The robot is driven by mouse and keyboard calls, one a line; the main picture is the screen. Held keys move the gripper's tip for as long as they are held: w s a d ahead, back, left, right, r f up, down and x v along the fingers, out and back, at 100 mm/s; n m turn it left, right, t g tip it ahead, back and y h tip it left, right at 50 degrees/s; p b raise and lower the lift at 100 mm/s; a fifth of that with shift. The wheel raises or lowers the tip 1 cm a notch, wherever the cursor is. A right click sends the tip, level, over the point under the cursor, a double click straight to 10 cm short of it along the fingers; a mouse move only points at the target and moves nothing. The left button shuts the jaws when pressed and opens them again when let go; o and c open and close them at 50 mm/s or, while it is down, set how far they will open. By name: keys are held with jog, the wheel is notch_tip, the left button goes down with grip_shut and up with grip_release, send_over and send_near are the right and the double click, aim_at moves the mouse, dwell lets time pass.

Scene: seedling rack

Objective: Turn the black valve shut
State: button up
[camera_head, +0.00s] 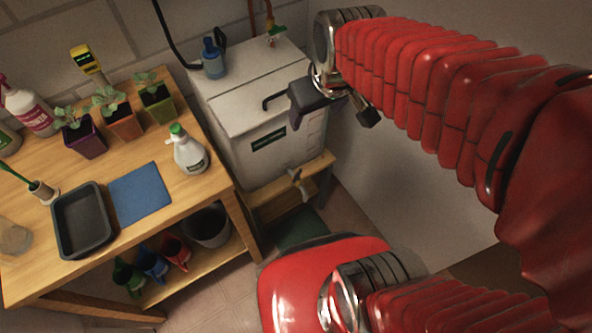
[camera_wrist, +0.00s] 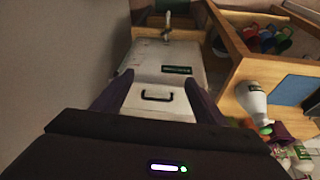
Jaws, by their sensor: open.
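In the head view a small blue fitting (camera_head: 213,60) stands on the back left of the white tank's top, with a black part (camera_head: 220,37) at its upper right. This black part looks like the black valve, but its lever and angle are too small to tell. My gripper (camera_head: 332,116) is dark, open and empty, in the air to the right of the tank and apart from the valve. In the wrist view my open gripper (camera_wrist: 157,80) has its two fingers spread, with the tank behind them. The valve does not show in the wrist view.
On the left, a wooden bench (camera_head: 95,190) holds seedling pots, a black tray (camera_head: 84,225) and a spray bottle (camera_head: 189,152).

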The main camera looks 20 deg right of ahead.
jog(key=w+f+n+g, duration=0.1)
jog(key=w+f+n, duration=0.1)
jog(key=w+f, duration=0.35)
jog(key=n+g, duration=0.3)
jog(key=n, duration=0.2)
send_over(297, 175)
notch_tip(297, 175, down, 29)
jog(key=shift+w+f, duration=0.15)
jog(key=shift+f, duration=0.45)
jog(key=shift+f, duration=3.75)
jog(key=shift+c, duration=0.5)
